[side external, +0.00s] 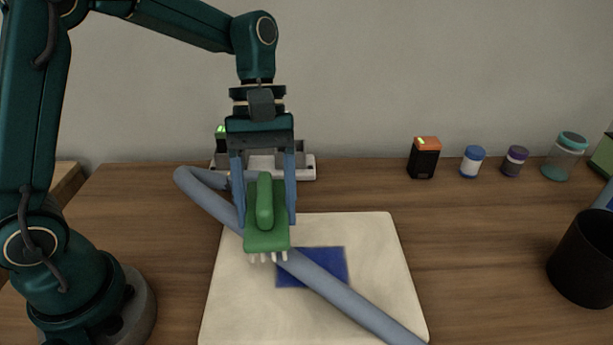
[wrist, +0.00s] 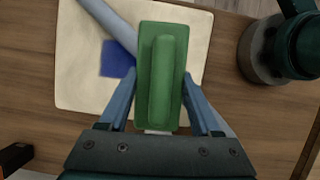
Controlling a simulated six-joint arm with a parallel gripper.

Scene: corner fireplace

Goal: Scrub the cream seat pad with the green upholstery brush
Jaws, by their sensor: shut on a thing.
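The cream seat pad (side external: 235,315) lies flat on the wooden table, with a dark blue patch (side external: 327,262) near its middle. My gripper (side external: 265,212) is shut on the green upholstery brush (side external: 265,235), its fingers on either side of the block. The brush's pale bristles (side external: 267,257) point down over the back left part of the pad; whether they touch anything is unclear. In the wrist view the brush (wrist: 162,75) covers part of the pad (wrist: 80,85), and the blue patch (wrist: 117,59) shows left of it.
A thick grey-blue hose (side external: 345,296) runs diagonally across the pad and passes close by the brush. A white device (side external: 300,168) stands behind my gripper. A black-and-orange block (side external: 424,158), several small jars and a black cup (side external: 585,262) stand to the right.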

